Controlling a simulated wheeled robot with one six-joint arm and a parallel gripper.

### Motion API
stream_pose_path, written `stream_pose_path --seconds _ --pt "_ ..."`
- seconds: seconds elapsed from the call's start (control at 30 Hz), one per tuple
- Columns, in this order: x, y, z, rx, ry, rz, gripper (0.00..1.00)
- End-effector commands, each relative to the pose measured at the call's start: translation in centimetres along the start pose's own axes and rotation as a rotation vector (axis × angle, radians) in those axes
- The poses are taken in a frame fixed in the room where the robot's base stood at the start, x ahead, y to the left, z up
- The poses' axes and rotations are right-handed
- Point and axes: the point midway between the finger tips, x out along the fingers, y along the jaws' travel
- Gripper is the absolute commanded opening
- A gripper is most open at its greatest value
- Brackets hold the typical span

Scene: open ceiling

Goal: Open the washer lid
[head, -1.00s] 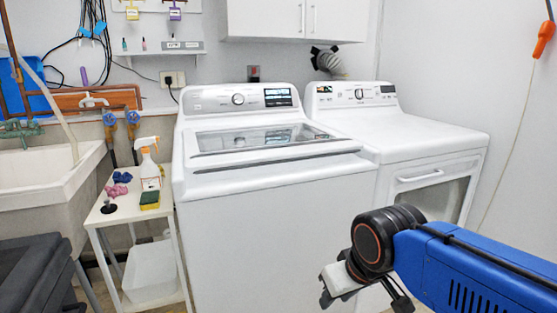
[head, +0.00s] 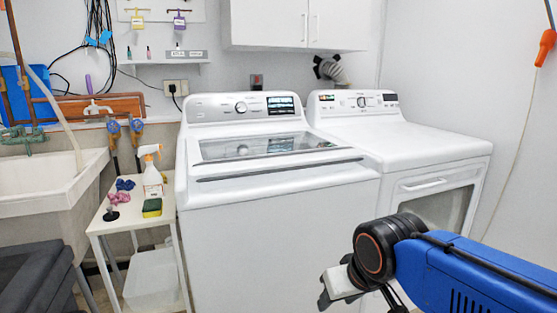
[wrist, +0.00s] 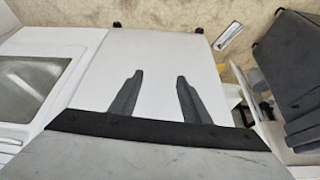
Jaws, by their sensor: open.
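The white top-loading washer (head: 275,240) stands in the middle of the head view. Its glass-topped lid (head: 265,146) is shut, with a dark groove along its front edge (head: 280,168). My gripper (head: 333,288) is low in front of the washer's right side, below lid height and apart from the lid. Its fingers are partly hidden by my wrist in the head view. In the wrist view my gripper (wrist: 156,80) shows two spread dark fingers with nothing between them. A plain white panel (wrist: 150,58), which looks like the washer's front, lies beyond them.
A white dryer (head: 415,150) stands against the washer's right side. A small white table (head: 130,222) at the left holds a spray bottle (head: 152,178) and a sponge. A sink (head: 45,180) and a dark grey bin (head: 35,275) are farther left. White cabinets (head: 292,22) hang above.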

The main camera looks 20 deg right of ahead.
Motion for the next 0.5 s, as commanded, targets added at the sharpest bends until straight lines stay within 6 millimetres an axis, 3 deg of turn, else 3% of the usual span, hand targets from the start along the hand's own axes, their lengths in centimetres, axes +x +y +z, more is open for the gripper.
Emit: stream_pose_path --seconds 0.23,0.5 --pt "0.8 1.6 -7.9 0.376 0.265 -0.001 0.43" --pt "-0.3 2.6 -16.7 0.789 0.568 -0.174 0.43"
